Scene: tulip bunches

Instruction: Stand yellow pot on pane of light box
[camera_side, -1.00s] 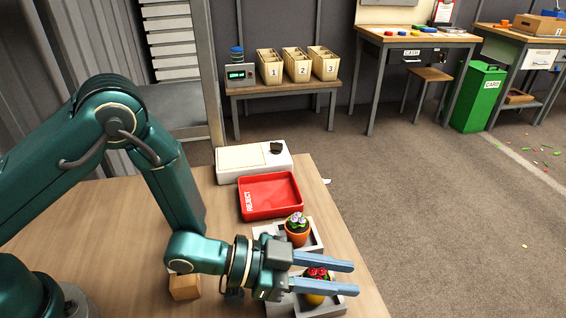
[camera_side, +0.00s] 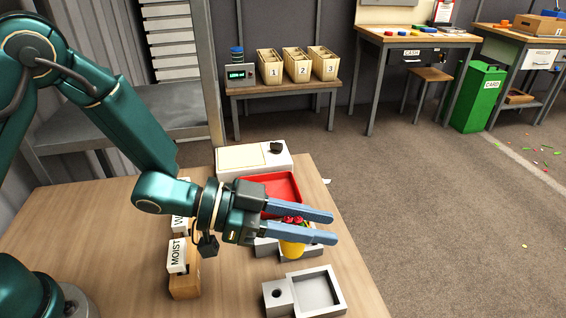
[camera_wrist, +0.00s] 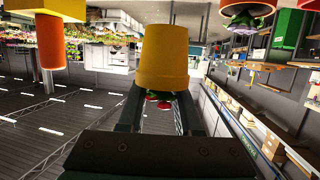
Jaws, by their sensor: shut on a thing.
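The yellow pot (camera_side: 291,249) with red flowers hangs between the two blue fingers of my gripper (camera_side: 333,227), which is shut on it. The pot looks upright and clear of the table in the side view. The wrist view also shows the yellow pot (camera_wrist: 163,62) held between the fingers. The light box (camera_side: 282,165) is the white box at the back of the table. Its pale pane (camera_side: 242,156) is bare, with a black knob to its right. My gripper is in front of the light box, well apart from it.
A red reject tray (camera_side: 284,186) lies between the light box and my gripper, partly hidden. A grey holder (camera_side: 336,302) stands empty at the front. Another holder is mostly hidden behind the pot. A wooden block with a MOIST sign (camera_side: 177,255) stands left of my gripper.

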